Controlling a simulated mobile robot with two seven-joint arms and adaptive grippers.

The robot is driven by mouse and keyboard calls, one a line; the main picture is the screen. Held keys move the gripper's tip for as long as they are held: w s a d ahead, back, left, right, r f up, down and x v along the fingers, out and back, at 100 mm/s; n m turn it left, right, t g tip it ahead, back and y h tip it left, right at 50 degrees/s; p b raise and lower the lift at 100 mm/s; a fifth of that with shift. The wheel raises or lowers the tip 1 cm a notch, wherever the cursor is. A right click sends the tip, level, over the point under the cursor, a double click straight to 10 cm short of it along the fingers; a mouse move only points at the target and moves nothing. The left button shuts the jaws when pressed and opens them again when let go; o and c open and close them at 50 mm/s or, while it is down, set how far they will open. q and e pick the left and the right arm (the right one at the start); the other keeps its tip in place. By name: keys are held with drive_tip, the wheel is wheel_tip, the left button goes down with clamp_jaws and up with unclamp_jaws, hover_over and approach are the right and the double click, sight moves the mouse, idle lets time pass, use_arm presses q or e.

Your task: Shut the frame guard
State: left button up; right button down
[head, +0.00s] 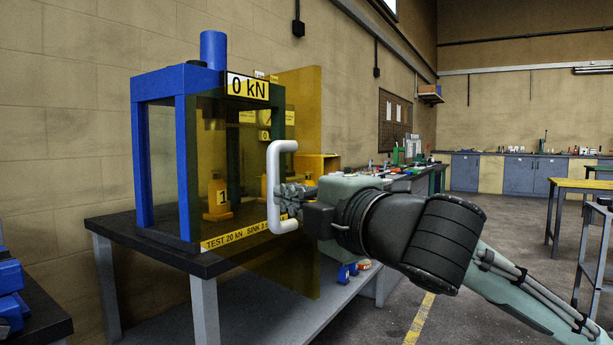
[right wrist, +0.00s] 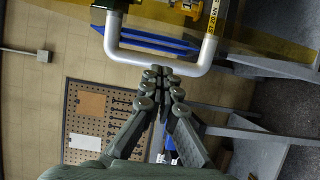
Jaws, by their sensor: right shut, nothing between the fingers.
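The frame guard (head: 301,105) is a see-through yellow panel on the front of a blue press frame (head: 186,150). It reaches past the frame's right side and hangs below the bench edge, so it appears swung outward. Its white U-shaped handle (head: 272,185) stands upright; the handle also shows in the right wrist view (right wrist: 165,64). My right gripper (head: 284,192) is shut and empty, its fingertips (right wrist: 161,73) at the middle of the handle's bar. I cannot tell whether they touch it. A yellow jack (head: 218,193) marked 1 shows inside the frame. My left gripper is not in view.
The press stands on a dark-topped bench (head: 115,228) with a lower shelf (head: 250,320). Blue equipment (head: 10,290) is at the lower left. A long workbench with tools (head: 425,175) runs along the wall behind my right arm.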

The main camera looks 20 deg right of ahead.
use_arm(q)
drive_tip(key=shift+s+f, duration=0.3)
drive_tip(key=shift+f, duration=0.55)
use_arm(e)
drive_tip(key=shift+w+d, duration=0.6)
drive_tip(key=shift+d, duration=0.3)
drive_tip(key=shift+w+d, duration=0.55)
drive_tip(key=shift+d, duration=0.3)
drive_tip(key=shift+d, duration=0.1)
